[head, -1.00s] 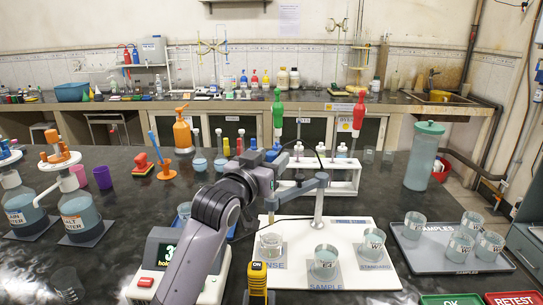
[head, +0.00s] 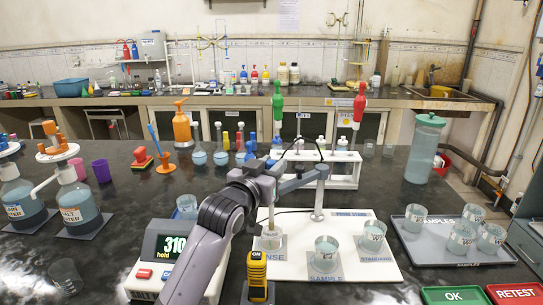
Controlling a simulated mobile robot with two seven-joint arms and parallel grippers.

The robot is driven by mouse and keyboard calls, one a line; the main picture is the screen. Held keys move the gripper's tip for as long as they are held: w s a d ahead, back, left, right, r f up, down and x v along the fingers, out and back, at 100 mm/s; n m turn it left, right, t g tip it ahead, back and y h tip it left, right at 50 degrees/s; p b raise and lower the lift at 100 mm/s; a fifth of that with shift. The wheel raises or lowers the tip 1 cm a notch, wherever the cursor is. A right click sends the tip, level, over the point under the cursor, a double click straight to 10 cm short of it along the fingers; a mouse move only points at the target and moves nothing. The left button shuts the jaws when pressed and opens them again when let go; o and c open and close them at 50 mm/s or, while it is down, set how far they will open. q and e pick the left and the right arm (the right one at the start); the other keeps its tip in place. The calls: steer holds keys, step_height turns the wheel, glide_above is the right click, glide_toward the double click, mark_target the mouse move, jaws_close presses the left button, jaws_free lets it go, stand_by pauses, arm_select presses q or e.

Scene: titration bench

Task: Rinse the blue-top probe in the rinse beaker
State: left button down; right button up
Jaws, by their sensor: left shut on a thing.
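My left gripper (head: 272,180) is shut at the near end of the grey-blue swing arm (head: 305,178) of the probe stand. A blue top (head: 276,148) shows just behind and above the gripper; the jaws hide where it joins what they hold. A pale probe shaft (head: 271,214) hangs below the gripper, over the rinse beaker (head: 270,239). Its lower end appears to be within the beaker; the tip is hard to make out. The beaker stands on the rinse spot of the white board (head: 350,272). My right gripper is not in view.
The sample beaker (head: 325,253) and standard beaker (head: 373,236) stand right of the rinse beaker. The meter (head: 165,255) reads 310 with "hold". A yellow device (head: 257,272) stands in front. A white rack (head: 345,170) is behind; a grey tray (head: 425,248) is right.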

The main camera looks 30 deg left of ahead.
arm_select(q)
step_height(320, 180, down, 3)
steer(key=shift+r, duration=0.2)
steer(key=c, duration=0.9)
jaws_free()
steer(key=shift+r, duration=0.1)
steer(key=shift+c, duration=0.2)
steer(key=s+d+b, duration=0.1)
steer(key=s, duration=0.6)
steer(key=shift+s, duration=0.1)
